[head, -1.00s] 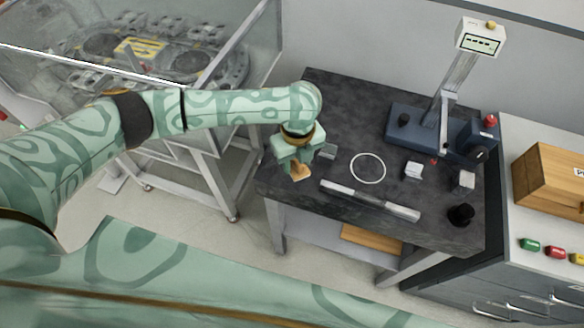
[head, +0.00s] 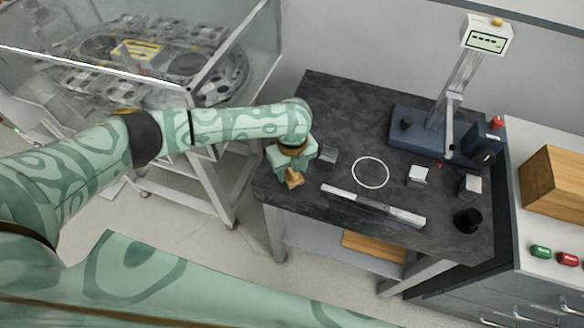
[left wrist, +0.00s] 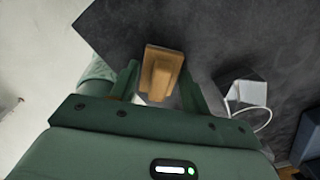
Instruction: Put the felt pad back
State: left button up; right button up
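A tan block with a raised narrow grip, which I take for the felt pad (head: 294,181), shows under my left gripper (head: 293,170) in the head view. The pad is over the left front part of the dark table (head: 330,100). I cannot tell whether its underside touches the top. A white ring outline (head: 370,172) lies on the table to its right. My right gripper is not in view.
A small grey block (head: 328,156) stands just right of the gripper. A long metal bar (head: 372,205), pale blocks (head: 418,176) and a black knob (head: 467,220) lie farther right. A blue instrument with a post (head: 425,137) stands at the back. A glass-walled case (head: 235,55) is left.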

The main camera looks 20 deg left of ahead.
pick_arm(q)
jog(key=shift+o, duration=0.9)
jog(key=shift+r, duration=0.1)
jog(key=shift+r, duration=0.35)
notch_tip(320, 180, up, 12)
jog(key=p, duration=0.4)
jog(key=shift+f, duration=0.25)
